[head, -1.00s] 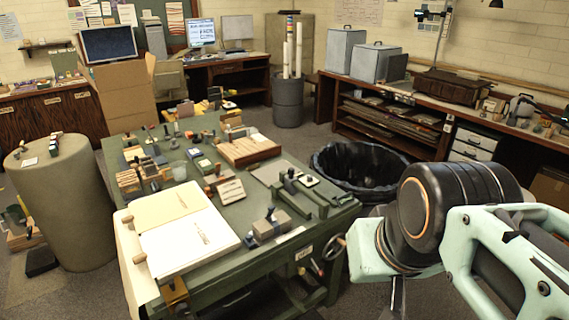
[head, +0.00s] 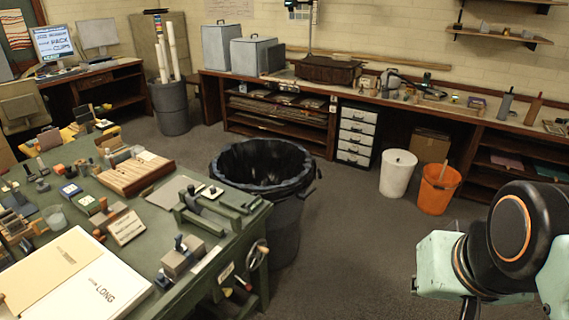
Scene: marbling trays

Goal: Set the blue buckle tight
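I cannot make out a blue buckle in the head view. A dark brown case (head: 330,70) lies on the long bench by the back wall, too far off to show any fastening clearly. My gripper is not in view; only links of my arm show at the lower right.
A green worktable (head: 225,258) with trays, stamps and papers fills the lower left. A black-lined bin (head: 287,215) stands beside it. A white bucket (head: 397,174) and an orange bucket (head: 438,190) stand before the long bench (head: 400,103). The grey floor (head: 370,235) between is clear.

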